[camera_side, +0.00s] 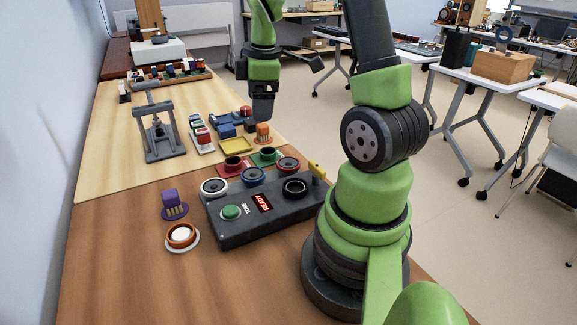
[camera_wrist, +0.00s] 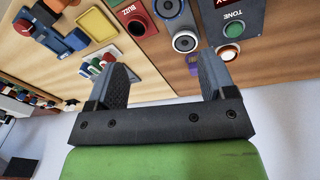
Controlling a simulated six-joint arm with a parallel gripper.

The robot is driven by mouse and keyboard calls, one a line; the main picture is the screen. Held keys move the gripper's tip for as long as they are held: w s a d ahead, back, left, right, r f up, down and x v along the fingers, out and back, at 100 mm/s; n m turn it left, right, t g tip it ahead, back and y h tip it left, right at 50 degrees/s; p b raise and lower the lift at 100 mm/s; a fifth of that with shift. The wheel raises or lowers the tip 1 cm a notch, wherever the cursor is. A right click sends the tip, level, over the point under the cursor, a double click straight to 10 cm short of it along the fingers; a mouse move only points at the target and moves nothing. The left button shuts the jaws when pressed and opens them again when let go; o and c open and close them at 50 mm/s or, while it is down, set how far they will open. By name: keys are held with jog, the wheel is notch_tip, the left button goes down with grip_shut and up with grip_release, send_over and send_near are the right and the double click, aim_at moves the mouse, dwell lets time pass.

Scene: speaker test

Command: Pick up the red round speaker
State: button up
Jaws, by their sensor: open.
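A round speaker with a red rim (camera_side: 288,164) sits at the far right of the dark test box (camera_side: 262,222) in the side view; I cannot make it out in the wrist view. A square red plate with a dark round part (camera_side: 233,163) lies just behind the box; it also shows in the wrist view, marked BUZZ (camera_wrist: 149,29). My gripper (camera_side: 262,118) is in the air behind the box, pointing down. In the wrist view my gripper (camera_wrist: 159,60) is open, with nothing between its fingers.
A blue-rimmed speaker (camera_side: 252,176) and a white-rimmed speaker (camera_side: 214,187) are on the box. A green plate (camera_side: 266,155), a yellow tray (camera_side: 235,145) and an orange part (camera_side: 263,132) lie near my gripper. A grey press (camera_side: 160,138) stands left.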

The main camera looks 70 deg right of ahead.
aim_at(288, 162)
jog(key=s+d+f+n, duration=0.1)
jog(key=d+f, duration=0.1)
jog(key=f, duration=0.1)
jog(key=s+d+f+n+g, duration=0.1)
jog(key=d+f, duration=0.1)
jog(key=f, duration=0.2)
jog(key=s+d+f+n, duration=0.1)
jog(key=d+f, duration=0.1)
jog(key=f, duration=0.2)
jog(key=shift+s+d+f+g+y, duration=0.2)
jog(key=shift+s+g+y, duration=0.1)
jog(key=shift+y, duration=0.1)
jog(key=shift+s+f, duration=0.2)
jog(key=shift+f, duration=2.95)
jog(key=shift+c, duration=0.4)
jog(key=c, duration=0.6)
